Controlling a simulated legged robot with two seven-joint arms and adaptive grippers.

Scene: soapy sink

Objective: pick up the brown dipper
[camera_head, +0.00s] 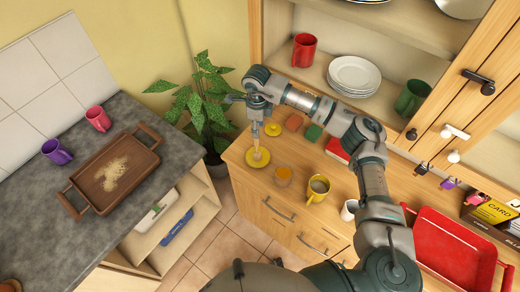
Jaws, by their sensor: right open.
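A small tan-brown thing with a rounded end (257,155), which looks like the dipper, is on a yellow saucer (264,163) at the left end of the wooden counter. My right gripper (250,107) is open above the saucer, with its fingers pointing down and left. A thin pale upright part shows between the gripper and the rounded end. I cannot tell whether the fingers touch it. My left gripper is not in view.
A red tray (450,250) is at the right. A plant (205,105) is close left of the gripper. Shelves with plates (354,74) are above.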

